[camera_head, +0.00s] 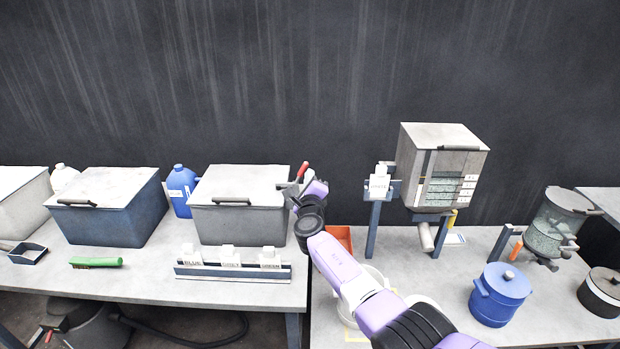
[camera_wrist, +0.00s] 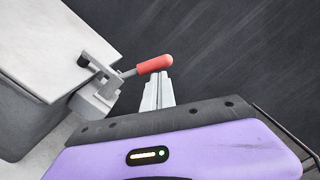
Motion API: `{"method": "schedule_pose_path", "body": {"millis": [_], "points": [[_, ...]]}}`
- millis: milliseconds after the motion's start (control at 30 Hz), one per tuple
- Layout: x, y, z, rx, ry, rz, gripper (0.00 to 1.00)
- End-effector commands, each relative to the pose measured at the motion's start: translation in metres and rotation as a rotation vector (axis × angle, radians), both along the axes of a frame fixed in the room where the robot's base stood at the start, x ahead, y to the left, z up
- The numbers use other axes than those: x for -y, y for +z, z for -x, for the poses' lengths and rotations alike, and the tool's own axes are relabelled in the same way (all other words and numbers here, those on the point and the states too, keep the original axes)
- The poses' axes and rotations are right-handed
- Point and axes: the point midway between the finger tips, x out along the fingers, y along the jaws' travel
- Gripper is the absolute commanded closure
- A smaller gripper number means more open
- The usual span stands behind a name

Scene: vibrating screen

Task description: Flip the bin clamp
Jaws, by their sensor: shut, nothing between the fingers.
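The grey bin (camera_head: 240,215) stands with its pale lid on, at the right end of the left table. Its clamp is on the right side, with a red handle (camera_head: 302,170) slanting up. In the wrist view the clamp's metal body (camera_wrist: 97,98) sits at the lid's edge and the red handle (camera_wrist: 155,64) sticks out away from the bin. My gripper (camera_wrist: 158,80) is shut and empty, its fingertips just below the red grip in the picture; I cannot tell if they touch. In the head view my purple gripper (camera_head: 313,190) is right of the clamp.
A dark blue bin (camera_head: 110,220) and a blue jug (camera_head: 181,190) stand left of the grey bin. A labelled rack (camera_head: 232,271) and green brush (camera_head: 96,262) lie in front. On the right table are an orange bin (camera_head: 340,237), the screen machine (camera_head: 440,165) and a blue pot (camera_head: 500,295).

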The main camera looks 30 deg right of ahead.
Motion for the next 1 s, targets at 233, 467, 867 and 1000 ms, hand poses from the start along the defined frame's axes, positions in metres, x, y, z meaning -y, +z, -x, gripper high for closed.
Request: {"method": "schedule_pose_path", "body": {"millis": [233,467,867,1000], "points": [[-0.008,0.001,0.011,0.001,0.001,-0.002,1.0],[-0.024,0.0,0.039,-0.001,0.001,-0.002,1.0],[-0.041,-0.002,0.066,0.001,-0.001,0.0,1.0],[-0.041,-0.002,0.067,0.0,0.0,0.0,1.0]]}}
